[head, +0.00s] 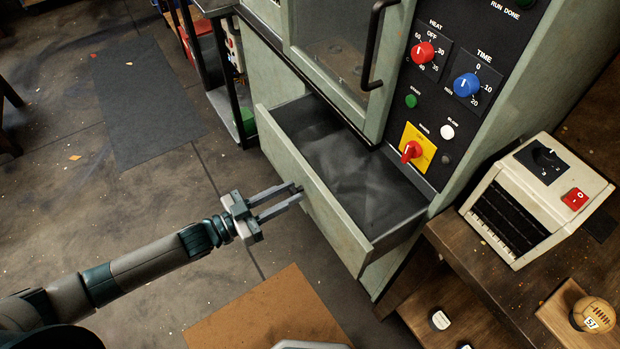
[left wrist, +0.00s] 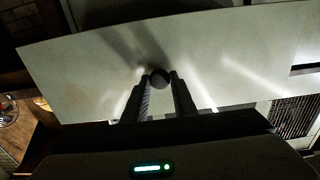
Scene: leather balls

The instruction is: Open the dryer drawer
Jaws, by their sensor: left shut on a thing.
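The dryer drawer (head: 312,200) is pulled out from the pale green dryer cabinet (head: 520,60), and its dark inside shows empty. My left gripper (head: 296,192) comes in from the left to the middle of the drawer front. In the left wrist view the fingers (left wrist: 160,84) are shut on a dark round knob (left wrist: 160,78) on the drawer front (left wrist: 90,85). In the head view the fingers mostly hide the knob. My right gripper is not in view.
A cream heater box (head: 538,195) stands on a wooden bench (head: 480,270) at the right. A leather ball (head: 594,315) marked 57 sits at the lower right. A brown board (head: 265,318) lies on the floor below the drawer. Open floor (head: 140,200) lies to the left.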

